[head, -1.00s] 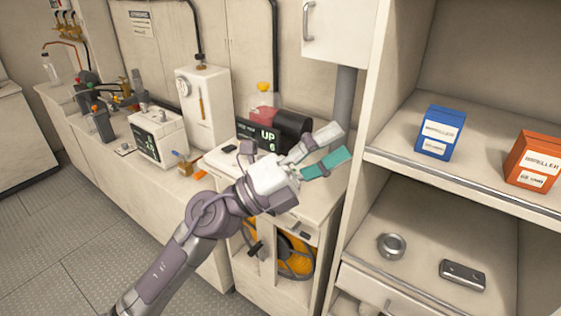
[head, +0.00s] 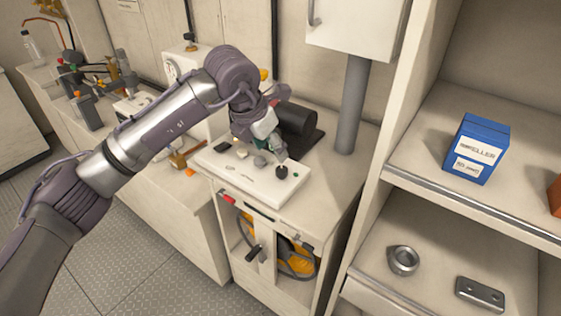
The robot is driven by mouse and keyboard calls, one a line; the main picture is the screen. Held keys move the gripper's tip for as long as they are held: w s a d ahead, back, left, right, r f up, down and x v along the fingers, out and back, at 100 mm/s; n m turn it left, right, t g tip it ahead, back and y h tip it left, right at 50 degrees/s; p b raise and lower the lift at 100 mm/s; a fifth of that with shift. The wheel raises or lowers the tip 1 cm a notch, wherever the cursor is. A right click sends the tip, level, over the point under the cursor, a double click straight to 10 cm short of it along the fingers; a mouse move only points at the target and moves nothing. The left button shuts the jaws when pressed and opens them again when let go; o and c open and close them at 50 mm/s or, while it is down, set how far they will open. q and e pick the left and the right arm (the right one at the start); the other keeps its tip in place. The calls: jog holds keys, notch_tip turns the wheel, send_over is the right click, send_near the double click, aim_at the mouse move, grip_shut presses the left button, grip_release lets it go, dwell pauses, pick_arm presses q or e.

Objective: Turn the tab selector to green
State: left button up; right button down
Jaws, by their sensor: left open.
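A white control panel (head: 240,177) lies on the counter top. It carries a black knob (head: 281,172) near its right end, with a small green mark beside it, and a grey rounded piece (head: 260,162) left of that. I cannot tell which piece is the tab selector or where it points. My left gripper (head: 272,150) is open and points down just above the panel's back part, near the grey piece. The wrist and fingers hide part of the panel there, and I cannot tell whether a fingertip touches it. My right gripper is not in view.
A grey vertical pipe (head: 351,105) rises at the counter's right. A shelf unit with a blue box (head: 477,149) and a metal ring (head: 403,260) stands at the right. A brass-coloured fitting (head: 184,160) lies left of the panel.

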pick_arm(q)
jog(key=p, duration=0.1)
send_over(281, 169)
jog(key=s+a, duration=0.1)
jog(key=s, duration=0.1)
jog(key=f, duration=0.4)
jog(key=shift+a, duration=0.2)
jog(key=p+x, duration=0.1)
jog(key=x, duration=0.3)
jog(key=shift+w+f, duration=0.1)
jog(key=shift+w, duration=0.05)
jog(key=shift+f, duration=0.35)
jog(key=shift+w+d+f, duration=0.1)
jog(key=shift+d+f, duration=0.05)
jog(key=shift+f, duration=0.05)
jog(key=shift+w+f, duration=0.1)
jog(key=shift+f, duration=0.05)
jog(key=shift+c, duration=0.5)
jog(key=c, duration=0.5)
grip_shut()
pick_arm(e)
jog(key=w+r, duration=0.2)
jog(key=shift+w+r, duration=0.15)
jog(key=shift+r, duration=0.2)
